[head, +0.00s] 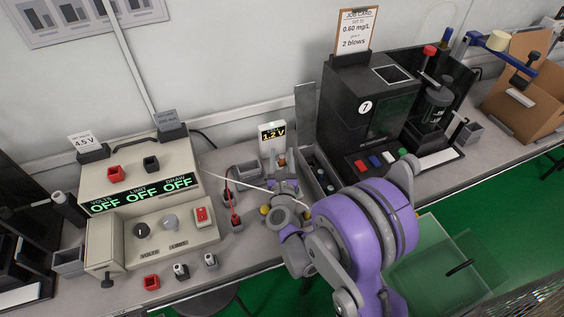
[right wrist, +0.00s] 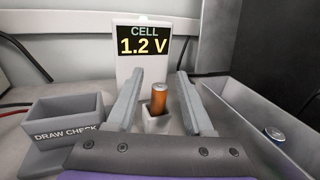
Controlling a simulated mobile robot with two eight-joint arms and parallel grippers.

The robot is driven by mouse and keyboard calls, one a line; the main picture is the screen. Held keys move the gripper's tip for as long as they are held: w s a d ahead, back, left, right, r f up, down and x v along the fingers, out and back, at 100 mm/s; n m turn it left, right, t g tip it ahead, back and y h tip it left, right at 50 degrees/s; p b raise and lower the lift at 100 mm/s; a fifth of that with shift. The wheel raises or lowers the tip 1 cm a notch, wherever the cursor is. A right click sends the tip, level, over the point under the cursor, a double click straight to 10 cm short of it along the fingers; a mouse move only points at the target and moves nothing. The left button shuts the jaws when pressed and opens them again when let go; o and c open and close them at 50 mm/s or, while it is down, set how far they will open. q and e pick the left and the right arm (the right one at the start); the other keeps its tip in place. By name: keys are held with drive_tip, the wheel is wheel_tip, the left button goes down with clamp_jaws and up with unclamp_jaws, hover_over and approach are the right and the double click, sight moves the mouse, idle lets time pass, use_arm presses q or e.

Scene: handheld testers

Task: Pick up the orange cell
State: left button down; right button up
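The orange cell (right wrist: 159,98) stands upright in a small pale holder (right wrist: 157,122) in front of a display (right wrist: 142,48) reading "CELL 1.2 V". My right gripper (right wrist: 160,73) is open, with one finger on each side of the cell and a visible gap on both sides. In the head view my right gripper (head: 284,160) reaches toward the same display (head: 272,137) and hides the cell. My left gripper is not in view.
A "DRAW CHECK" box (right wrist: 68,122) stands left of the fingers. At right a grey tray (right wrist: 245,105) holds a blue-and-silver cell (right wrist: 275,134). The power supply (head: 142,180) is at left; the black tester (head: 352,105) stands behind right.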

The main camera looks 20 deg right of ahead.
clamp_jaws()
